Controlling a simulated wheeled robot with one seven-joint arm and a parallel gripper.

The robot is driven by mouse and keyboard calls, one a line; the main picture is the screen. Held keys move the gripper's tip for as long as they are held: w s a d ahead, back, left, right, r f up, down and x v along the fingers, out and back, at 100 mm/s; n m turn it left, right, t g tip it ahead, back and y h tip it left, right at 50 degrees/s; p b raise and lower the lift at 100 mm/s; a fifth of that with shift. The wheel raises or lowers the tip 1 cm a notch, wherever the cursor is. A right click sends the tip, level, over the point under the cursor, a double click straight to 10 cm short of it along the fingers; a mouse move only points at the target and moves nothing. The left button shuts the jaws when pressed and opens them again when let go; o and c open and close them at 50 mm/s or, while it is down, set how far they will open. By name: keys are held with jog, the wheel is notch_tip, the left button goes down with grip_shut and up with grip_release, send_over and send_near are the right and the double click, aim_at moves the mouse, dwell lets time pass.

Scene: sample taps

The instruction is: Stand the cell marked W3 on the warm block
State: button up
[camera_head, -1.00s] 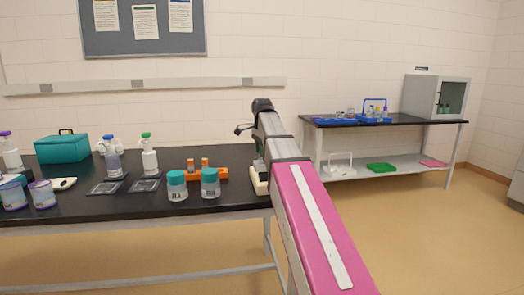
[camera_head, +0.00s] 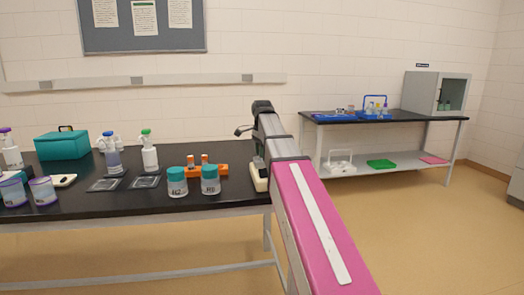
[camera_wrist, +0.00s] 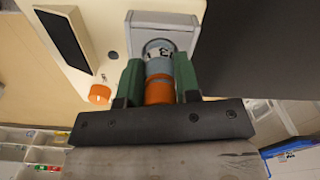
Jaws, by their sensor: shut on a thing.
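My gripper (camera_wrist: 159,72) has two green fingers, shut on the sides of a small round cell (camera_wrist: 158,51) in the wrist view. The cell has an orange cap end towards my palm and a grey-blue body with dark marking; a 3 seems to show, but the full mark is hard to read. Its far end is over or against the grey block (camera_wrist: 180,20) on a cream device (camera_wrist: 96,88); I cannot tell if they touch. In the head view the cream device (camera_head: 260,180) is partly behind my arm, and my gripper is mostly hidden.
The device has a dark display (camera_wrist: 64,36) and an orange knob (camera_wrist: 99,94). On the black bench, an orange rack (camera_head: 207,171) holds orange-capped cells, with two teal-lidded jars (camera_head: 177,183) in front. Spray bottles (camera_head: 149,157) and a teal case (camera_head: 62,146) stand left.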

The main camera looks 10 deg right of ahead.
jog(key=shift+f, duration=0.3)
jog(key=o, duration=1.6)
jog(key=shift+o, duration=0.2)
jog(key=shift+r, duration=0.2)
jog(key=shift+r, duration=3.3)
